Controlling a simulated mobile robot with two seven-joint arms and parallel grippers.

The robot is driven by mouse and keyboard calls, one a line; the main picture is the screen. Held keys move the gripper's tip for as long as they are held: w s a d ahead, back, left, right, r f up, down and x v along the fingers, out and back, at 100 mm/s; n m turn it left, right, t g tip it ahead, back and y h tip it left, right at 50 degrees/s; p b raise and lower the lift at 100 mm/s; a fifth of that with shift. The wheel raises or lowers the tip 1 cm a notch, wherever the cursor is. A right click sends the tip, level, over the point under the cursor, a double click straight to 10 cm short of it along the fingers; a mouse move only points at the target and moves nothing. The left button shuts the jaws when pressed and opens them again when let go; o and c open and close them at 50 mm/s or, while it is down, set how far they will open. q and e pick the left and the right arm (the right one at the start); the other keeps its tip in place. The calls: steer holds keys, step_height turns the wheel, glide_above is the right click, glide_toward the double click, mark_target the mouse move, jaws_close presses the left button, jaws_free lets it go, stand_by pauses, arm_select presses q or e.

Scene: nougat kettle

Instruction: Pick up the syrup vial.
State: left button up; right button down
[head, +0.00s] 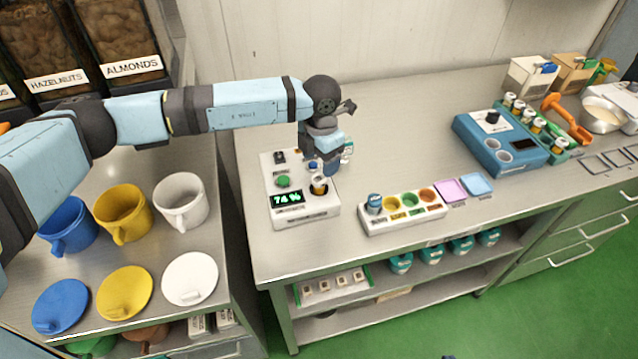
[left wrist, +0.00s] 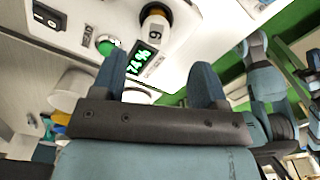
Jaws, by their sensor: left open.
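A small vial (head: 319,184) with a white label and an amber band stands upright in a round dark well of the white meter box (head: 291,204). The box's green display reads 74%. In the left wrist view the vial (left wrist: 155,24) shows its dark-rimmed well and a label marked 9. My left gripper (head: 324,164) is just above and behind the vial in the head view. In the left wrist view its two blue fingers (left wrist: 160,70) are apart with nothing between them, and the vial is beyond the tips. My right gripper is not in view.
The box has a green button (head: 283,181). A white rack (head: 402,209) with coloured wells stands to its right, beside pink and blue pads. A blue machine (head: 499,137) and a vial rack are farther right. Mugs (head: 122,212) stand on the left counter.

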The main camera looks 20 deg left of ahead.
mark_target(319, 178)
arm_select(q)
step_height(319, 178, down, 2)
steer(key=shift+f, duration=0.25)
steer(key=f, duration=0.1)
steer(key=f+p, duration=0.1)
steer(key=f, duration=0.1)
steer(key=f+p, duration=0.1)
steer(key=shift+w+a+f, duration=0.15)
steer(key=shift+a, duration=0.1)
steer(key=shift+f, duration=0.45)
steer(key=c, duration=1)
